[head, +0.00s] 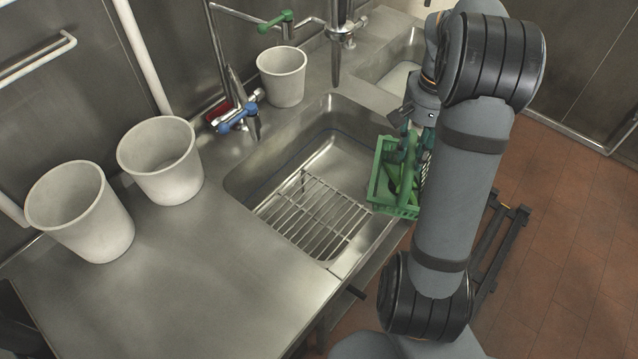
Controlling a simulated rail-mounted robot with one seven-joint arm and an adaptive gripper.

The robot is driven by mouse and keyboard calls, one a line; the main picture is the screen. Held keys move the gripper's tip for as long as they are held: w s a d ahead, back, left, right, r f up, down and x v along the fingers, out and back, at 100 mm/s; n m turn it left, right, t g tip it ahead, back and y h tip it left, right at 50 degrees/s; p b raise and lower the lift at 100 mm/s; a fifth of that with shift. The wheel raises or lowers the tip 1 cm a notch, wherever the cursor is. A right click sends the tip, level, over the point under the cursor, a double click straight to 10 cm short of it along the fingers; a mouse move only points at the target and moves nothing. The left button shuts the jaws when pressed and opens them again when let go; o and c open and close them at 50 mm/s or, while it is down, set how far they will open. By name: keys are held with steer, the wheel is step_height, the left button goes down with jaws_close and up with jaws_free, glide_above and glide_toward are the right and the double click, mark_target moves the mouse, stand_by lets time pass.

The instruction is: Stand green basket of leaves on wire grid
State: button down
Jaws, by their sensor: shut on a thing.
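The green basket (394,207) hangs in the head view at the right edge of the sink, with dark green leaves (404,180) inside. My gripper (408,140) is shut on the basket at its upper part; the fingertips are mostly hidden by the arm and basket. The basket looks roughly upright and raised, but its exact height is hard to tell. The wire grid (313,217) lies in the near left part of the sink basin, bare, to the left of the basket.
The steel sink (238,187) has raised rims around the grid. A faucet with a blue handle (236,121) stands behind it. Grey buckets (80,212), (160,160) and (282,77) stand on the counter. A second basin (395,78) lies at the back right. The front left counter (190,290) is clear.

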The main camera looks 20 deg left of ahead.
steer(key=w+a+f, duration=0.4)
steer(key=a+f, duration=0.4)
steer(key=a, duration=0.5)
steer(key=s+a+f+m+b, duration=0.1)
steer(key=s+a+f, duration=0.3)
steer(key=a+f, duration=0.5)
steer(key=shift+s+f+m+b, duration=0.3)
steer(key=shift+f+m+b, duration=0.1)
steer(key=shift+f+b, duration=0.25)
steer(key=shift+b, duration=0.6)
steer(key=shift+r, duration=0.1)
steer(key=shift+a+p, duration=0.3)
steer(key=shift+p, duration=0.35)
steer(key=shift+f+b, duration=0.2)
steer(key=shift+b, duration=0.15)
steer(key=shift+f+b, duration=0.8)
steer(key=shift+f, duration=0.1)
steer(key=c, duration=1.3)
jaws_free()
